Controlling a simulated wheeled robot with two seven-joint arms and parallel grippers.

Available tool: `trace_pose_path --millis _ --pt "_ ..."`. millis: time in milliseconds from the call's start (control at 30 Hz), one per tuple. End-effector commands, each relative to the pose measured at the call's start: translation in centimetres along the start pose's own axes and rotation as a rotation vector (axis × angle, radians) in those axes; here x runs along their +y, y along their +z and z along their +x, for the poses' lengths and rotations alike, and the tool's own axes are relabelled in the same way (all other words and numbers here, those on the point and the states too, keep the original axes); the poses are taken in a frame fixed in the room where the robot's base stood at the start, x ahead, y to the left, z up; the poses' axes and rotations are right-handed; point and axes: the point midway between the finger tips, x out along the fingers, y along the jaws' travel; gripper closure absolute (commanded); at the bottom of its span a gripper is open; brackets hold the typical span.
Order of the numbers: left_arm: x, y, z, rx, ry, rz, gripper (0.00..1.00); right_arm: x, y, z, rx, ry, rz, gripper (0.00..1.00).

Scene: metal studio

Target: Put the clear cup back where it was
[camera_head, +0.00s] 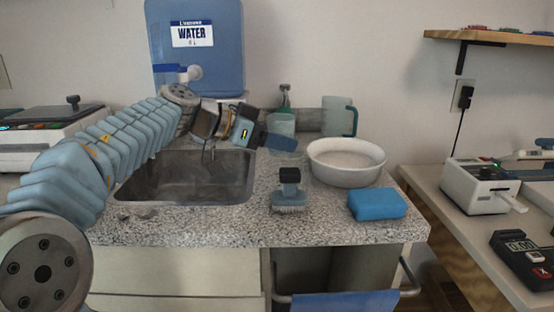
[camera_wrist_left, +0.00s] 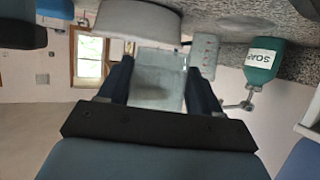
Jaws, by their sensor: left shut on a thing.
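My left gripper (camera_head: 280,142) reaches over the back of the counter, behind the sink's right edge. In the left wrist view it is shut on the clear cup (camera_wrist_left: 158,82), which sits between its two fingers. In the head view the gripper mostly hides the cup. I cannot tell whether the cup touches the counter. My right gripper is not in view.
A green soap bottle (camera_head: 282,123) and a mug with a blue-green handle (camera_head: 340,116) stand behind the gripper. A white bowl (camera_head: 346,178) is to its right. A brush (camera_head: 289,192) and blue sponge (camera_head: 377,204) lie in front. The sink (camera_head: 187,180) is left.

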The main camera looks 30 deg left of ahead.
Motion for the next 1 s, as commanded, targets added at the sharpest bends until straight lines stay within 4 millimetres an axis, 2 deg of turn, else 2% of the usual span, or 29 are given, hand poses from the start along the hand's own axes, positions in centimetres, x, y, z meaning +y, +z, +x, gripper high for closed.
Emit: trace_pose_path --millis 333,500,933,967,1000 --pt "-2.4 2.7 2.4 0.000 0.001 -0.004 0.68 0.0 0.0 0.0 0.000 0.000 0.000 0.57" --pt "-2.3 4.9 3.2 -0.001 0.000 -0.002 0.68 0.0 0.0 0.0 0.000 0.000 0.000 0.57" --pt "-2.2 5.5 3.5 0.001 0.000 0.000 0.68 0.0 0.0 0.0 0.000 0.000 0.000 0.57" --pt "-2.2 5.5 3.5 0.000 0.000 0.000 0.33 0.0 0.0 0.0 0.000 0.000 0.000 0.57" --pt "-2.2 5.5 3.5 0.001 0.000 0.000 0.27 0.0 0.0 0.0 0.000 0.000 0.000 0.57"
